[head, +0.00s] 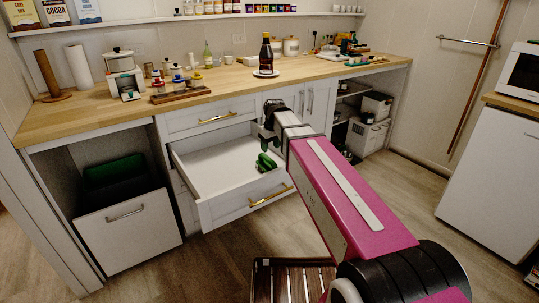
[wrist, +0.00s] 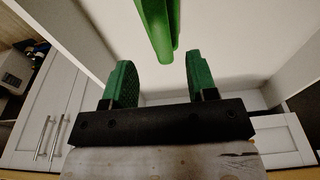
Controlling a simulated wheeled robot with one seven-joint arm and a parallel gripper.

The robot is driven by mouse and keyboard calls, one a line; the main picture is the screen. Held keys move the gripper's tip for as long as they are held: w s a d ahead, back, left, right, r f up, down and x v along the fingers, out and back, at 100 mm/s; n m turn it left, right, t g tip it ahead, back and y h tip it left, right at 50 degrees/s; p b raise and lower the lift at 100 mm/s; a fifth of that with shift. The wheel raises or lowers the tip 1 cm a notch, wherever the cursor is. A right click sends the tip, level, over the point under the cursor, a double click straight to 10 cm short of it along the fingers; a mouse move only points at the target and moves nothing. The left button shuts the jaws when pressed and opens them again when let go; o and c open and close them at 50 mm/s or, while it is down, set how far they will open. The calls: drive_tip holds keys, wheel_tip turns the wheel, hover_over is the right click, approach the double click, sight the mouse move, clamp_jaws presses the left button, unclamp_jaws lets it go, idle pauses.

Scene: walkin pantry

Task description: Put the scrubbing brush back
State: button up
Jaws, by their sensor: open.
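A green object, apparently the scrubbing brush (head: 265,162), is at the right side of the pulled-out white drawer (head: 205,165). In the wrist view the brush (wrist: 157,28) shows as a long green shape at the top middle, cut off by the frame edge. My gripper (head: 275,144) is over the drawer's right side, close to the brush. In the wrist view my gripper (wrist: 157,75) is open, with its green-padded fingers well apart. The brush lies beyond the fingertips, in line with the gap, and neither finger visibly touches it. The drawer interior behind looks empty.
The wooden counter (head: 120,117) above holds a dark bottle (head: 266,54), a paper roll (head: 78,66) and several jars. A pulled-out bin (head: 128,232) with a green liner stands left. A slatted wooden stool (head: 292,282) is on the floor in front of the drawer.

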drive_tip(key=shift+s+d+r, duration=0.1)
drive_tip(key=shift+s+r, duration=0.05)
drive_tip(key=shift+r, duration=0.8)
drive_tip(key=shift+s+d+r, duration=0.1)
drive_tip(key=shift+r, duration=0.8)
